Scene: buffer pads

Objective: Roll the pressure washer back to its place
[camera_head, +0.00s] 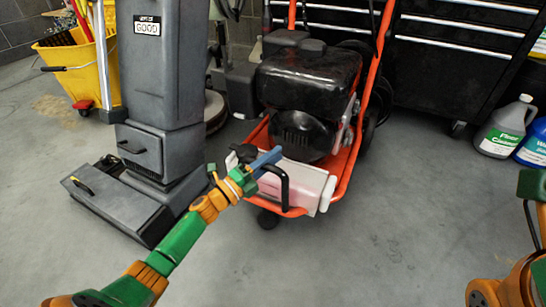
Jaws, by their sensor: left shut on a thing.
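The pressure washer (305,85) stands in the middle of the view, with a black engine on an orange wheeled frame. Its orange handle bars rise at the back, and a small black wheel (267,219) shows at the front. My left gripper (270,163) reaches in from the lower left to the washer's front. It is shut on the washer, by the black bar in front of the pale pink panel; the exact contact is partly hidden by the fingers. My right arm shows at the lower right edge, but its gripper is out of view.
A grey upright floor machine (162,75) marked GOOD stands close on the left, beside a yellow mop bucket (75,68). A black tool chest (455,60) is behind right. A grey jug (506,128) and a blue jug (535,145) stand right. The floor in front is clear.

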